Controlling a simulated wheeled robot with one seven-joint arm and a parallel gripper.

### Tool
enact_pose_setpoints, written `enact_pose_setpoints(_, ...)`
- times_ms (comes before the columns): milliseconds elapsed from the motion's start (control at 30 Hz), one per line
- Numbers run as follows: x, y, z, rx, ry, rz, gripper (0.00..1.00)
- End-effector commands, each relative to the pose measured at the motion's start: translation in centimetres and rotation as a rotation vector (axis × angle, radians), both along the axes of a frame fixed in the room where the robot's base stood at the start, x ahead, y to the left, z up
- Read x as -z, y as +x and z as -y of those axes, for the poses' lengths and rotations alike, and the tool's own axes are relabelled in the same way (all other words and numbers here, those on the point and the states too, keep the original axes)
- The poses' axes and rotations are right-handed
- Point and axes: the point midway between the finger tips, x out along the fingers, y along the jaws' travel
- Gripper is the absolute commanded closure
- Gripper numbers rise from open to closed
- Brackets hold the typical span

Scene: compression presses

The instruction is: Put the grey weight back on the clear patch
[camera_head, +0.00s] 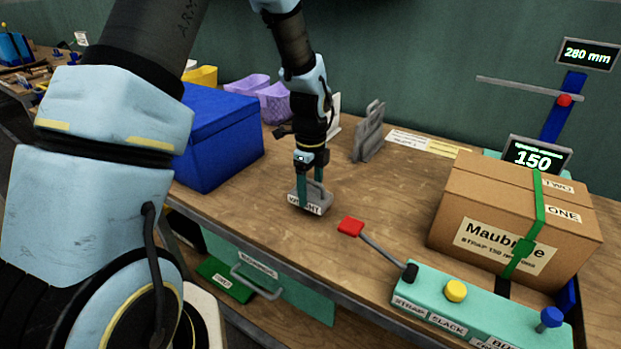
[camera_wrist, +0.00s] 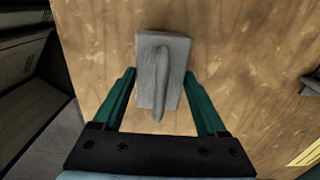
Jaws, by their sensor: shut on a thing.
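The grey weight (camera_head: 311,202) is a block with an upright handle and a white label reading WEIGHT on its front. My gripper (camera_head: 311,182) points down over it, with its green fingers on either side, shut on it. In the wrist view the grey weight (camera_wrist: 172,82) shows between the fingers of my gripper (camera_wrist: 161,92), over bare wood. It is at or just above the bench top; I cannot tell if it touches. Bare wood (camera_head: 270,220) lies around it, but no marked outline shows the clear patch.
A blue box (camera_head: 215,140) stands to the left. A strapped cardboard box (camera_head: 510,215) and a teal control panel (camera_head: 470,300) with a red-ended lever (camera_head: 351,227) are to the right. A grey stand (camera_head: 369,132) is behind. The bench's front edge is close.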

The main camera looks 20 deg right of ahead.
Motion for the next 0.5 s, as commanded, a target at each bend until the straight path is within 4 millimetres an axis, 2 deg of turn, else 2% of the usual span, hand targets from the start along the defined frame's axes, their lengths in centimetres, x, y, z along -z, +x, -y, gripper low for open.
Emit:
enact_pose_setpoints(200, 2.0, 0.1, 0.1, 0.001, -0.002, 0.001, 1.0)
enact_pose_setpoints(500, 2.3, 0.1, 0.1, 0.0, -0.002, 0.002, 1.0)
